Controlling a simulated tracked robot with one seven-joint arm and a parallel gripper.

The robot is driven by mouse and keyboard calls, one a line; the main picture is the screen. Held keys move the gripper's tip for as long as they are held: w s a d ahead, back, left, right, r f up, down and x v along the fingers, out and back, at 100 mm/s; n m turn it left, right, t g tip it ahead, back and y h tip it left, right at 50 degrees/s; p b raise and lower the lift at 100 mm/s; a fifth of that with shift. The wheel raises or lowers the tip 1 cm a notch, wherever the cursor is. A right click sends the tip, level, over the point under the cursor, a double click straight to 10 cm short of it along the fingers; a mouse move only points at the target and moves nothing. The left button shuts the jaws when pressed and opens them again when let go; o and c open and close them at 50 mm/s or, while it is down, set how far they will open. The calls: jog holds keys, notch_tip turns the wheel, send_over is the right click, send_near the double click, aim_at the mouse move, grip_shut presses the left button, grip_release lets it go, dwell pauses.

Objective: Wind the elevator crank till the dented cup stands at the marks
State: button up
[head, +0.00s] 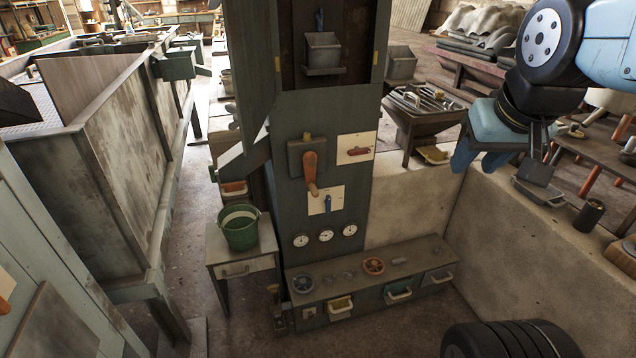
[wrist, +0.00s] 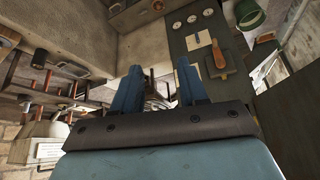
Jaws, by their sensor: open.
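The elevator casing (head: 283,120) stands upright in the middle of the head view. In its open window hangs one grey cup (head: 323,50) on a bracket; I cannot tell whether it is dented. Small yellow marks sit on the window's right edge (head: 375,57) and left edge (head: 277,72), near the cup's height. The crank (head: 310,170) is on the casing front, its orange handle hanging down; the handle also shows in the wrist view (wrist: 218,55). My gripper (head: 478,162) is open and empty, well right of the crank; its blue fingers show in the wrist view (wrist: 158,75).
Below the crank are a blue lever (head: 327,203), several gauges (head: 326,236) and a bench (head: 340,278) with small drawers. A red lever plate (head: 356,148) is to its right. A green bucket (head: 239,227) stands left. A concrete wall (head: 520,220) lies under my gripper.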

aim_at(316, 196)
jog(key=shift+w+a, duration=0.1)
jog(key=shift+a, duration=0.1)
jog(key=shift+o, duration=1)
jog(key=shift+w, duration=0.2)
jog(key=w+a+f+n+t+y, duration=0.1)
jog(key=w+a+f, duration=0.2)
jog(key=w, duration=0.6)
jog(key=w+a+f+n+t, duration=0.1)
jog(key=w+a+f+t, duration=0.15)
jog(key=w, duration=0.55)
jog(key=w+a+f+t+y, duration=0.15)
jog(key=w+f, duration=0.25)
jog(key=w, duration=0.5)
jog(key=w+a+f+n+t, duration=0.2)
jog(key=w+a+f, duration=0.5)
jog(key=w+f, duration=0.3)
jog(key=s+a+f+n+t+y, duration=0.1)
jog(key=s+a+f+n+t, duration=0.15)
jog(key=f, duration=0.75)
jog(key=s+a+f+n+t+y, duration=0.1)
jog(key=s+a+f+t+y, duration=0.2)
jog(key=f, duration=0.8)
jog(key=shift+m+g+h, duration=0.25)
jog(key=shift+g+h, duration=0.2)
jog(key=shift+h, duration=0.2)
jog(key=x, duration=0.9)
jog(key=a+x, duration=0.1)
jog(key=x, duration=0.4)
jog(key=shift+a+r, duration=0.15)
jog(key=shift+r, duration=0.05)
